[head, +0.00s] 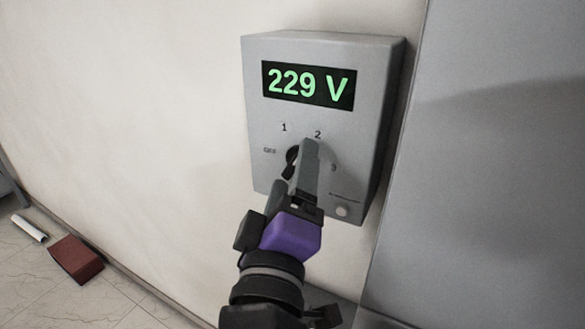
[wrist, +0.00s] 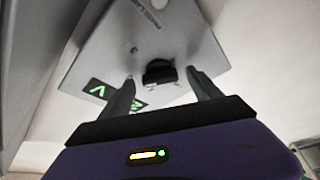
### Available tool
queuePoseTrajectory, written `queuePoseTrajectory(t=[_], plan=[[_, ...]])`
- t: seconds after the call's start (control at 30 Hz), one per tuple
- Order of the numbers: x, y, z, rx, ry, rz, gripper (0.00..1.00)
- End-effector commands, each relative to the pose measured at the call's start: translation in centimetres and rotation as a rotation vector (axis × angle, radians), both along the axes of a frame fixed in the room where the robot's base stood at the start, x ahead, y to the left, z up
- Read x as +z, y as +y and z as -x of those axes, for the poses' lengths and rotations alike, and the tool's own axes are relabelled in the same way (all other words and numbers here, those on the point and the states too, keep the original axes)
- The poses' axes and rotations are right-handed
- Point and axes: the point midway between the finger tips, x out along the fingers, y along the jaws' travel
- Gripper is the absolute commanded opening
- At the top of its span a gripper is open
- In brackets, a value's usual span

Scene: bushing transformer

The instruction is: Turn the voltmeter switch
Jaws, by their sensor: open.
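The voltmeter (head: 270,115) is a grey box on the pale wall, and its green display (head: 308,86) reads 229 V. Its black rotary switch (head: 291,158) sits below the display, among the marks OFF, 1, 2 and 3. My gripper (head: 305,150) is in front of it and hides part of the switch and its pointer. In the wrist view the switch (wrist: 158,72) shows between the two open fingers of my gripper (wrist: 162,77), with a gap on each side. I cannot tell which mark the switch points to.
A large grey panel (head: 490,190) stands close to the right of the voltmeter. A red-brown block (head: 76,259) and a white cylinder (head: 29,228) lie on the floor at left.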

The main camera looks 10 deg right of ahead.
Motion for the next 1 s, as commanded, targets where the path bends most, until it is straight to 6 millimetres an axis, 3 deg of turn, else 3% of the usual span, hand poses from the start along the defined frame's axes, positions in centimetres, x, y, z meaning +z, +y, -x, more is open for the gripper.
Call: queuePoseTrajectory(t=[0.3, 0.63, 1.0], plan=[[0.03, -0.10, -0.33, 0.000, 0.000, 0.000, 0.73], [0.03, -0.08, -0.30, 0.000, 0.000, 0.000, 0.10], [-0.50, -0.03, -0.31, 0.000, -0.038, -0.055, 0.10]])
